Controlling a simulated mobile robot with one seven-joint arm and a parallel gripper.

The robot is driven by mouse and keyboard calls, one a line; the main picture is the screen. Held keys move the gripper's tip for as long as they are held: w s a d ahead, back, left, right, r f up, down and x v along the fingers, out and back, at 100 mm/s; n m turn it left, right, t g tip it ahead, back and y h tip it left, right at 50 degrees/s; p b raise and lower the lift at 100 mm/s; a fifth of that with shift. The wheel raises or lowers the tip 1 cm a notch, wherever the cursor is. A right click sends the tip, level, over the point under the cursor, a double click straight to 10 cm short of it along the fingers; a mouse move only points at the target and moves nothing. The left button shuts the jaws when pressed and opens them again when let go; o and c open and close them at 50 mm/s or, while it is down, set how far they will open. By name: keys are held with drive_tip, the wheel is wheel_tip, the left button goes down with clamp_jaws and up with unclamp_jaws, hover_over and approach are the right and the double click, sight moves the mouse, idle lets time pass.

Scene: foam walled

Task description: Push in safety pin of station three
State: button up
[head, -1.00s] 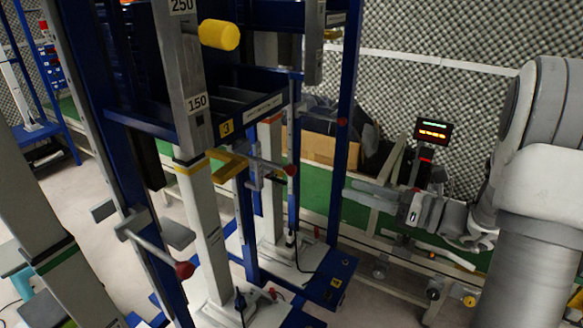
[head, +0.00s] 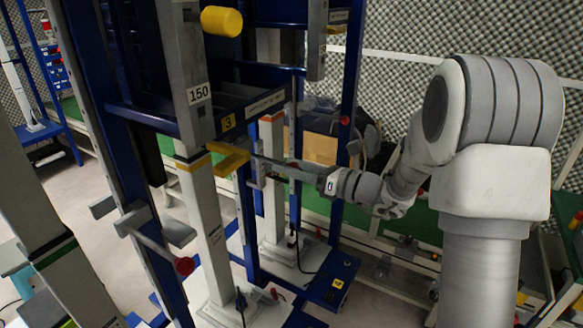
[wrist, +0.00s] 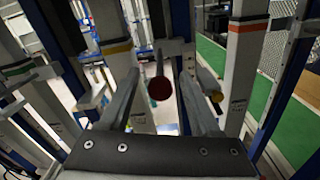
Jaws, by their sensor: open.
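Station three, marked by a yellow "3" label (head: 228,122), is a blue frame with a pale post and a yellow bracket (head: 230,160). Its safety pin appears to be the rod with a dark red round knob (wrist: 159,88), seen almost end-on in the wrist view. My gripper (head: 272,163) reaches in from the right beside the bracket. In the wrist view my gripper (wrist: 158,76) is open, with one finger on each side of the knob and visible gaps to both. In the head view my fingers largely hide the knob and rod.
A similar red-knobbed rod (head: 185,266) sticks out on the nearer station at lower left. A yellow cylindrical handle (head: 221,21) juts out above. A rod with a yellow end (wrist: 217,96) lies just right of my right finger. Blue uprights (head: 345,120) stand close behind.

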clamp_jaws()
idle(0.4)
drive_tip(key=shift+a, duration=0.1)
idle(1.0)
